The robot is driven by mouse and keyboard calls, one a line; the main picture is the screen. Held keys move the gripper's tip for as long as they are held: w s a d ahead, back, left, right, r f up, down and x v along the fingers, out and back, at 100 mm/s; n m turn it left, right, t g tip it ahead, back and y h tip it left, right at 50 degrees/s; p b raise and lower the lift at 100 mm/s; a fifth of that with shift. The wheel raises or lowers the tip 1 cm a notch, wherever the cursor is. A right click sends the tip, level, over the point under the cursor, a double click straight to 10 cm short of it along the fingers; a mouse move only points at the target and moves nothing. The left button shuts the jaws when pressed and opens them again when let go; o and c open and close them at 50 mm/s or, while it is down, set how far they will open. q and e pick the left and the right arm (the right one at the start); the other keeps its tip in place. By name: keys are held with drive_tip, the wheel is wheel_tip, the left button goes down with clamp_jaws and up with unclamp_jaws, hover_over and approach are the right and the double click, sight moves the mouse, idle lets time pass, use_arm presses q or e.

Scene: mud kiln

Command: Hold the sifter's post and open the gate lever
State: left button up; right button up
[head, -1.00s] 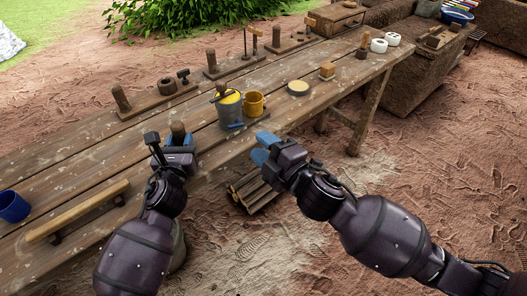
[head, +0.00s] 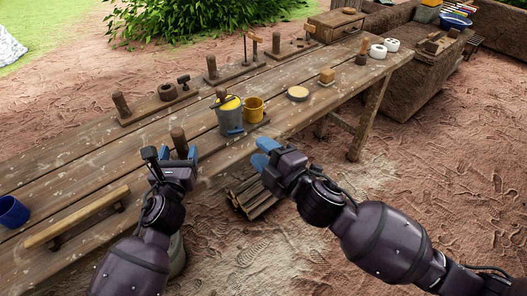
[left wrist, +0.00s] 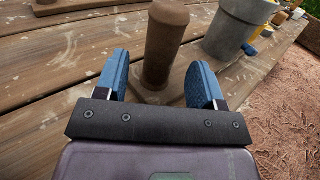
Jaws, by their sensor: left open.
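A brown wooden post (head: 178,140) stands upright on a small base at the table's near edge. In the left wrist view the post (left wrist: 165,42) stands between the two blue fingers, with a gap on either side. My left gripper (head: 179,156) is open around it and does not grip it. A grey bucket (head: 229,117) with yellow inside and a brown post top behind it stands further right. A small blue piece shows at its foot; I cannot tell if it is the gate lever. My right gripper (head: 264,151) is open and empty off the table's front edge.
A yellow mug (head: 253,109) stands beside the bucket. A wooden rail (head: 77,217) and a blue cup (head: 13,212) are at the left. Post stands line the back of the table (head: 95,158). Firewood (head: 251,195) lies below on the ground.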

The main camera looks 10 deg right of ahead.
use_arm(q)
drive_tip(key=s+a, duration=0.1)
drive_tip(key=s, duration=0.8)
drive_tip(key=shift+s, duration=0.3)
